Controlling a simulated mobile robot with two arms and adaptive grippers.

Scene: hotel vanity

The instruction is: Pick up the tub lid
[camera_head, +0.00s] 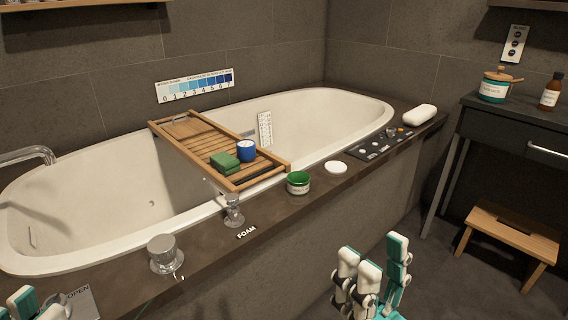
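A round white lid (336,167) lies flat on the dark ledge along the near side of the bathtub. An open tub with green contents (298,183) stands just left of it, apart from it. My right gripper (378,262) is at the bottom centre, in front of the ledge and nearer to the camera than the lid. Its white and teal fingers point up and are spread, with nothing between them. My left gripper (36,305) shows only its fingertips at the bottom left corner; they stand apart, and the rest is cut off.
A wooden bath tray (211,148) spans the bathtub (62,262), holding a green block (224,163) and a blue cup (246,151). A control panel (378,145) and white soap-like bar (419,115) lie right of the lid. Metal taps (233,209) stand left. A wooden stool (512,235) is at right.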

